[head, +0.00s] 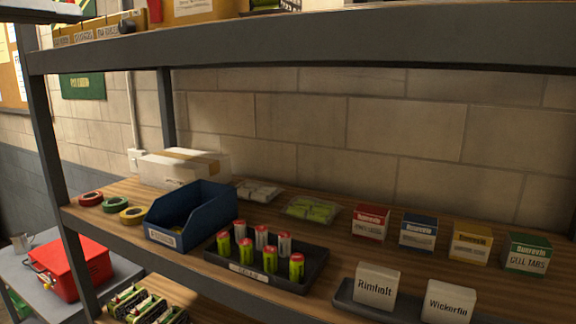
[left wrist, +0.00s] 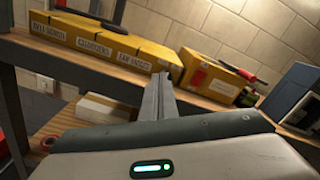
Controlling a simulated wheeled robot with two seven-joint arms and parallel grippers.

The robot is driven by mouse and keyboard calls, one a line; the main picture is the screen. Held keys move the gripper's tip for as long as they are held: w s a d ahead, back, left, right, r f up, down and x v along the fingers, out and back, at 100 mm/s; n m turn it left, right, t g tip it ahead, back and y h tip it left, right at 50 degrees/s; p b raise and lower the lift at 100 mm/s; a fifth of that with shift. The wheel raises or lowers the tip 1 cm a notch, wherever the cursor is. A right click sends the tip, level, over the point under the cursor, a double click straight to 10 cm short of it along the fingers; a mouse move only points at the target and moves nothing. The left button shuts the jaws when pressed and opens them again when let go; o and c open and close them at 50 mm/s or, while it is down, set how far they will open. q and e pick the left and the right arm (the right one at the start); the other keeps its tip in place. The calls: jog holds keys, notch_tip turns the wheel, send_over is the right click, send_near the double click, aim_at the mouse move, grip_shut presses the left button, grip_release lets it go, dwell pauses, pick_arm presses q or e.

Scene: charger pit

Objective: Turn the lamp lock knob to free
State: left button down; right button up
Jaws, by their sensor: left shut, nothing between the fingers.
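I cannot make out a lamp or a lock knob in either view. A small dark rounded piece (head: 127,25) sits at the right end of the yellow labelled boxes at the upper left of the head view; I cannot tell what it is. My left gripper (left wrist: 161,82) shows in the left wrist view with its fingers together and nothing between them. Its fingertips point at the yellow labelled boxes (left wrist: 110,40) on a shelf; I cannot tell whether they touch. My right gripper is not in view.
The upper shelf edge (head: 300,42) crosses the head view. Below are a blue bin (head: 205,215), a black tray (head: 222,255) of batteries, several small boxes, and two white blocks, Rimholt (head: 376,286) and Wickerfin (head: 447,302). A red box (head: 72,270) stands at the lower left.

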aim_at(127, 28)
pick_arm(q)
jog(key=shift+a, duration=0.1)
jog(key=shift+w, duration=0.15)
jog(key=x, duration=0.6)
jog(key=shift+w+d, duration=0.2)
jog(key=shift+w, duration=0.1)
dwell(0.3)
